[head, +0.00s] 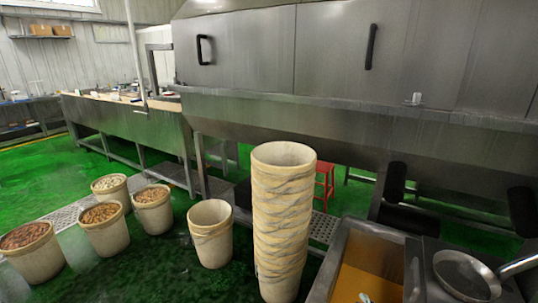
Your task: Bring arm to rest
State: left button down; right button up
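Neither of my grippers can be made out in the head view, and no arm reaches in from the left. The task names no object beyond the arm itself. A tall stack of beige buckets (281,220) stands upright near the middle, its top bucket open. A single beige bucket (211,235) stands apart to its left, its inside mostly hidden. Several filled buckets (105,232) stand on the floor at the left.
A steel machine (330,55) with black handles spans the back. A steel basin (345,262) with an orange-brown inside is at lower right, beside a round metal pan (467,273). A red stool (325,183) stands behind the stack. Green floor (165,272) is open at lower left.

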jog(key=s+a+f+n+g+y, duration=0.15)
jog(key=s+a+n+g, duration=0.25)
jog(key=n, duration=0.6)
jog(key=s+a+f+n+g, duration=0.2)
jog(key=s+a+n+g, duration=0.25)
jog(key=n, duration=0.45)
jog(key=s+d+n+g+h, duration=0.4)
jog(key=s+d+n+g, duration=0.1)
jog(key=s+d, duration=0.25)
notch_tip(320, 180, down, 25)
jog(key=s+d, duration=0.2)
jog(key=s+f+g, duration=0.1)
jog(key=s+f, duration=1.5)
jog(key=s, duration=0.3)
jog(key=shift+d+g+p, duration=0.35)
jog(key=shift+d+p, duration=0.1)
